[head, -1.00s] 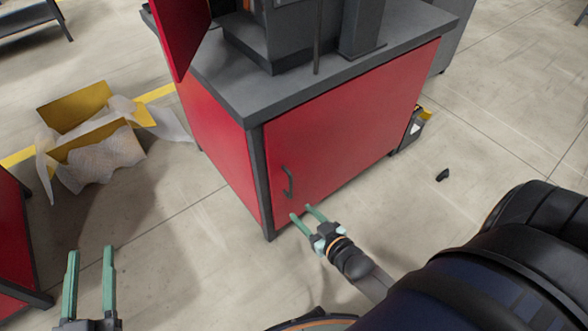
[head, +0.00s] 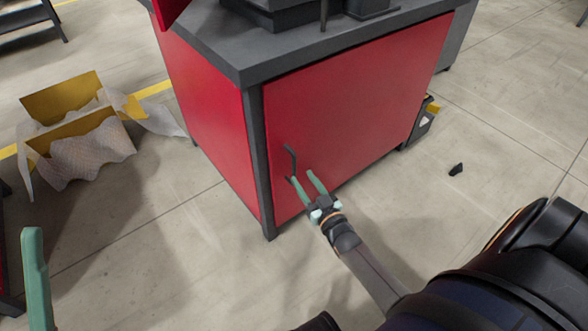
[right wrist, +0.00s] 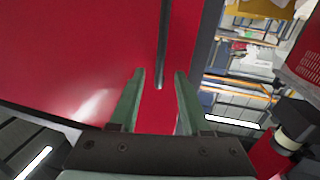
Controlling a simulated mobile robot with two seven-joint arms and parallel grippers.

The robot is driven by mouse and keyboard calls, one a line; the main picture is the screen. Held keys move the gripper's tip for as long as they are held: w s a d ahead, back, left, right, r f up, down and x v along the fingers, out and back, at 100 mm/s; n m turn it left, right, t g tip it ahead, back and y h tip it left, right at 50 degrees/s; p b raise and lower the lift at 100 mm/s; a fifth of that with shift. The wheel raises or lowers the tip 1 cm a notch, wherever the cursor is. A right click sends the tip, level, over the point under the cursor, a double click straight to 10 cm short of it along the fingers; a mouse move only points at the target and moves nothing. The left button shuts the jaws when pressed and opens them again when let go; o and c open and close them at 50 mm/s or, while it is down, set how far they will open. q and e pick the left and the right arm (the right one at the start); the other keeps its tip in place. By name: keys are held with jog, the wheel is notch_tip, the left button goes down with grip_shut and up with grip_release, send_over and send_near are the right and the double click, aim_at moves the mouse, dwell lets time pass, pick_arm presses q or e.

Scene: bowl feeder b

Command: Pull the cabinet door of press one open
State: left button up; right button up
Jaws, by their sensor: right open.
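The red cabinet door (head: 355,105) of the press is shut, its dark bar handle (head: 290,160) near its left edge. The door also fills much of the right wrist view (right wrist: 75,55). My right gripper (head: 301,177) is open and empty, its green fingertips close to the lower end of the handle. In the right wrist view the handle (right wrist: 163,45) runs down from the top and ends between the open fingers (right wrist: 160,75); I cannot tell whether they touch it. Of my left gripper, one green finger (head: 36,275) shows at the lower left; the rest is out of frame.
The grey worktop (head: 300,50) overhangs the door, with dark machine parts on it. An open yellow box with wrapping (head: 85,150) lies on the floor at left. A small dark object (head: 456,169) lies at right. Floor in front of the door is largely clear.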

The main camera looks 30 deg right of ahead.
aim_at(295, 167)
jog(key=w, duration=0.2)
jog(key=w+b, duration=0.1)
jog(key=w, duration=0.1)
jog(key=w+b, duration=0.1)
jog(key=w, duration=0.1)
jog(key=shift+w+d, duration=0.4)
grip_shut()
dwell(1.0)
